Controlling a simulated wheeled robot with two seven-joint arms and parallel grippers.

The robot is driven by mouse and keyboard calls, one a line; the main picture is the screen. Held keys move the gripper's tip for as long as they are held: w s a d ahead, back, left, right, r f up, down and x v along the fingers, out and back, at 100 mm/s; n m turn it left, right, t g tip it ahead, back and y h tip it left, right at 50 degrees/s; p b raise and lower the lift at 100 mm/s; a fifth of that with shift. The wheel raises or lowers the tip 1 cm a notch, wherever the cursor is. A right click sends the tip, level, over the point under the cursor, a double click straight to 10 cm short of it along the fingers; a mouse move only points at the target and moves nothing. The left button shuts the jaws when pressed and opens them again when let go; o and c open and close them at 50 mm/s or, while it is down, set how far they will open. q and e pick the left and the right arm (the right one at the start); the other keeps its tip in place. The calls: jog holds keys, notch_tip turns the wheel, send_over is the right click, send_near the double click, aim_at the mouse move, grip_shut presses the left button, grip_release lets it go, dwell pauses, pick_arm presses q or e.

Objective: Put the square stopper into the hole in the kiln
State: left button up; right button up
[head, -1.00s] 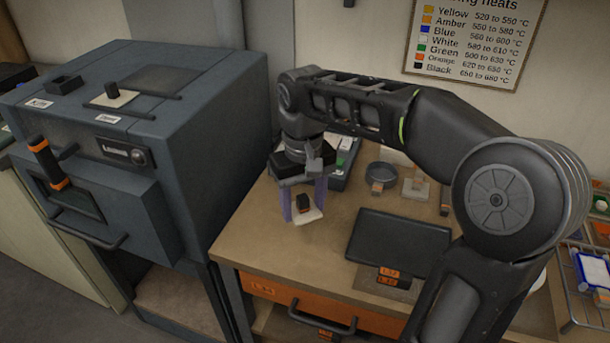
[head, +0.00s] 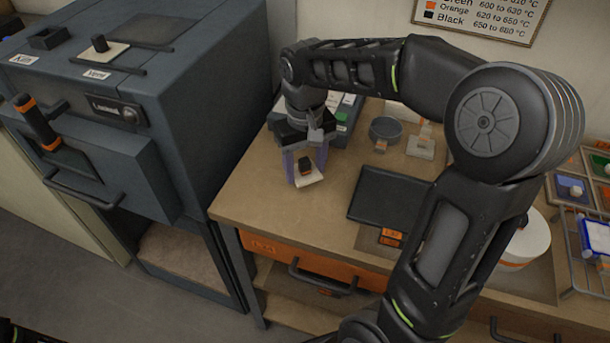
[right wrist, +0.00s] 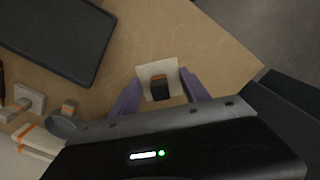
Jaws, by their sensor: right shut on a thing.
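The square stopper (head: 309,181) is a white square plate with a dark, orange-banded knob. My right gripper (head: 304,163) is shut on it, its purple fingers on either side, above the left part of the table. In the right wrist view the stopper (right wrist: 157,71) shows between the fingertips. The grey-blue kiln (head: 185,110) stands at the left. On its top is a small dark square collar (head: 50,38), perhaps the hole; its inside is too small to make out. A similar white plate with a dark knob (head: 102,51) sits beside it. My left gripper is not in view.
The wooden table (head: 250,200) carries a dark flat tray (head: 385,195), a grey round bowl (head: 385,130) and a small pale block with a base (head: 421,147) right of my gripper. The kiln's side wall rises left of the table. The kiln front has a handle (head: 38,123).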

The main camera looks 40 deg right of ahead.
aim_at(305, 173)
jog(key=shift+f, duration=0.25)
jog(key=shift+f, duration=1.9)
jog(key=shift+f, duration=0.1)
jog(key=o, duration=1.4)
notch_tip(305, 173, up, 12)
jog(key=shift+r+b, duration=0.15)
jog(key=shift+b, duration=0.2)
